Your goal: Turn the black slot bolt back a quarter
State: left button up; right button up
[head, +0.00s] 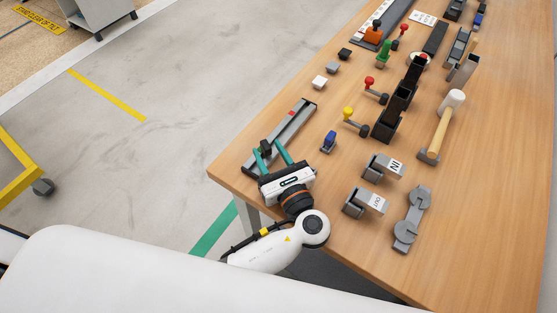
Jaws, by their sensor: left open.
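My left gripper (268,149) has two teal fingers, spread apart over the near end of a grey rail (292,122) at the table's left edge. A small black piece (265,146) on that rail shows between the fingertips. It may be the black slot bolt, but its slot is too small to make out. I cannot tell whether the fingers touch it. My right gripper is not in view.
A blue-topped piece (328,142) stands close right of the gripper. Two grey blocks with labels (383,167) (364,202) and a grey bar with round discs (411,219) lie farther right. Bare wood lies along the right.

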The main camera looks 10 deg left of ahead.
pick_arm(q)
jog(key=shift+x, duration=1.3)
jog(key=shift+c, duration=0.2)
